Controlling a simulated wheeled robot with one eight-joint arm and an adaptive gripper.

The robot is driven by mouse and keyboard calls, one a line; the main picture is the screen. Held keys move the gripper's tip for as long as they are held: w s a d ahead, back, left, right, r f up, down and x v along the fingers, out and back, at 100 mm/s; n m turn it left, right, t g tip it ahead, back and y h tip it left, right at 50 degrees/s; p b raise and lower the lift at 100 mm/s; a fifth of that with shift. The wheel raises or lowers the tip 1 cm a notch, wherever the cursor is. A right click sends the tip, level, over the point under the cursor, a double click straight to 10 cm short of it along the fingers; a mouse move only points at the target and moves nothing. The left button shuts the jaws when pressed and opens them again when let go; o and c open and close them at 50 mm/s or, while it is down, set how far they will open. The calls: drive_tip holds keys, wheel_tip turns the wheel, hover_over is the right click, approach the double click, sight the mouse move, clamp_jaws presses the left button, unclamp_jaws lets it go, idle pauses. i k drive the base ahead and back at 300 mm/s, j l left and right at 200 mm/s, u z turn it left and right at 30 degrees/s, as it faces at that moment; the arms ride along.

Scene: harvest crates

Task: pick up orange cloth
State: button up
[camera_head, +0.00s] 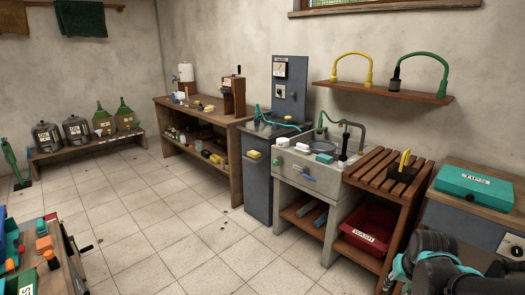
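I cannot make out a clear orange cloth. Small orange items, one of them a folded-looking piece (44,244), lie on the cart at the lower left; I cannot tell whether any is cloth. A brown cloth (14,17) hangs from the rail at the upper left, beside a dark green cloth (81,18). Part of my dark and teal arm shows at the lower right, in front of the bench. No gripper fingers can be made out.
The tiled floor (150,230) is open in the middle. A wooden workbench (206,118), a grey sink (305,185), a slatted wooden stand (375,180) with a red tub (368,228) and a bench with a teal case (474,188) line the wall. A low bench (87,146) holds jars.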

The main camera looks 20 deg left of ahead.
sight(44, 244)
drive_tip(key=i+j+u, duration=0.15)
drive_tip(key=i+u, duration=0.25)
drive_tip(key=i+j+u, duration=0.1)
drive_tip(key=u, duration=0.3)
drive_tip(key=i+u, duration=0.35)
drive_tip(key=i+l+u, duration=0.15)
drive_tip(key=i+u, duration=0.7)
drive_tip(key=i+l+u, duration=0.25)
drive_tip(key=i+u, duration=0.2)
drive_tip(key=i, duration=0.15)
drive_tip(key=i+l+u, duration=0.9)
